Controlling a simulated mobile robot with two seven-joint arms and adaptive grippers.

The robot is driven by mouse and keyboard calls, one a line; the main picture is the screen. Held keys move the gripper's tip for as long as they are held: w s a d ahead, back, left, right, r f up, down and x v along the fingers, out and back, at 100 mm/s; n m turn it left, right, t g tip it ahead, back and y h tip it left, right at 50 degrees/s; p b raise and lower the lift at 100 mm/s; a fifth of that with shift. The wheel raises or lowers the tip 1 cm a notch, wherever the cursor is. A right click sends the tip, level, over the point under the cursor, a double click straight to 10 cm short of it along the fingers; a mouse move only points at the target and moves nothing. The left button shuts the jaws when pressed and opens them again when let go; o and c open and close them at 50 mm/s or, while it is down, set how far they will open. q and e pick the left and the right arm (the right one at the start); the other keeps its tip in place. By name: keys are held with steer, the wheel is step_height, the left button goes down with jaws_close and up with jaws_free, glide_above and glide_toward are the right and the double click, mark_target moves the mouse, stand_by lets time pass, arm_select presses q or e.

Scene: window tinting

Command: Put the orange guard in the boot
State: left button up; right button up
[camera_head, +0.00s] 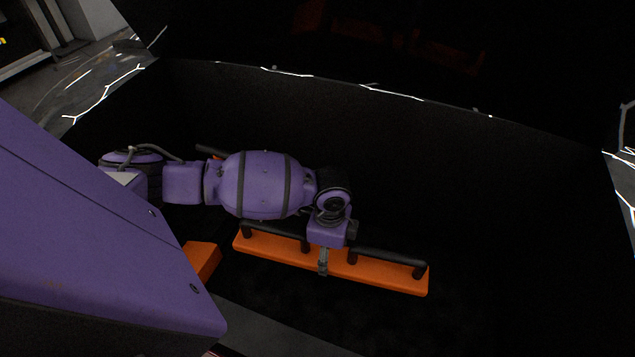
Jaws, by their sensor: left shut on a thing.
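The orange guard (388,275) is a long flat orange bar with two black handles on it. It lies slantwise inside the dark boot (500,215), low in the middle of the view. My left arm reaches in from the left, and my left gripper (323,265) is shut on the guard around its middle, between the two handles. The gripper hides part of the bar. Whether the guard touches the boot floor is too dark to tell. My right gripper is not in view.
Another orange piece (201,262) shows left of the guard, partly hidden by a purple panel. A grey edge (275,325) runs along the front. The boot's right side looks clear but very dark.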

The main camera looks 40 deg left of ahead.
arm_select(q)
steer(key=shift+w+a+f+m, duration=0.2)
steer(key=shift+f+m, duration=0.1)
steer(key=shift+f, duration=0.2)
steer(key=shift+w+a+f+m, duration=0.1)
steer(key=shift+a+f+m, duration=0.15)
steer(key=shift+f, duration=0.25)
steer(key=w+d+f, duration=0.2)
steer(key=d+f, duration=0.2)
steer(key=d, duration=0.5)
steer(key=b, duration=0.1)
glide_toward(369, 303)
steer(key=shift+a+f, duration=0.55)
steer(key=shift+a, duration=0.05)
steer(key=shift+d+f, duration=0.4)
steer(key=shift+f, duration=0.05)
steer(key=shift+w+d+f+b, duration=0.15)
steer(key=shift+f+b, duration=0.25)
steer(key=shift+f, duration=1.3)
steer(key=shift+f, duration=0.15)
steer(key=o, duration=1.7)
steer(key=shift+f, duration=0.1)
steer(key=shift+o, duration=0.2)
